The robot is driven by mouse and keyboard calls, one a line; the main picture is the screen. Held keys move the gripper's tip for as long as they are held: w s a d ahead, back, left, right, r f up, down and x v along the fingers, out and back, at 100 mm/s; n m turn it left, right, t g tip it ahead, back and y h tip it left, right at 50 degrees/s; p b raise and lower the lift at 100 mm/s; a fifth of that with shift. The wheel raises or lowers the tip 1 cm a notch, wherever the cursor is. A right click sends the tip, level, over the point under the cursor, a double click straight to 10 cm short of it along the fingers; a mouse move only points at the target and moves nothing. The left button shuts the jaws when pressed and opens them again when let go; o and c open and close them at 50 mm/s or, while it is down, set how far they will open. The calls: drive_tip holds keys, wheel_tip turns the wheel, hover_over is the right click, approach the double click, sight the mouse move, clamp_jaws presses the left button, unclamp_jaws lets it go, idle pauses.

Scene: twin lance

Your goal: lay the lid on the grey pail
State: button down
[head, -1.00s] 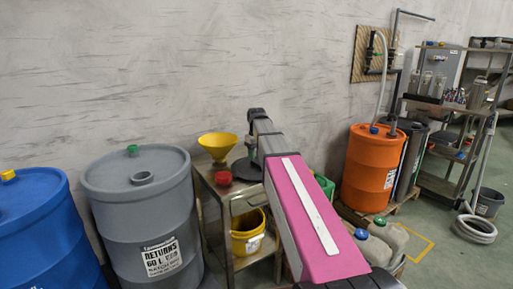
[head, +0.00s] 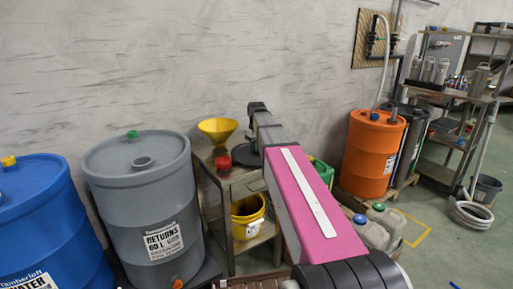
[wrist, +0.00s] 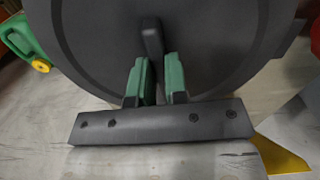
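The lid (wrist: 222,45) is a dark grey disc with a raised bar handle (wrist: 152,38). It fills the upper part of the wrist view. My gripper (wrist: 158,66) has green-padded fingers drawn close together at the near end of the handle and looks shut on it; the contact is partly hidden. In the head view the lid (head: 248,159) shows as a dark disc below my wrist, at about the height of the steel cart's top, partly hidden by my arm. A dark grey pail (head: 487,191) stands on the floor at the far right, beside the shelving.
The cart (head: 233,178) carries a yellow funnel (head: 218,129) and a red item (head: 223,162), with a yellow pail (head: 247,222) below. Grey (head: 145,205), blue (head: 40,225) and orange (head: 372,155) drums line the wall. Jugs (head: 368,233) and a coiled hose (head: 470,214) stand right.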

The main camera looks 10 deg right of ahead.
drive_tip(key=shift+r, duration=3)
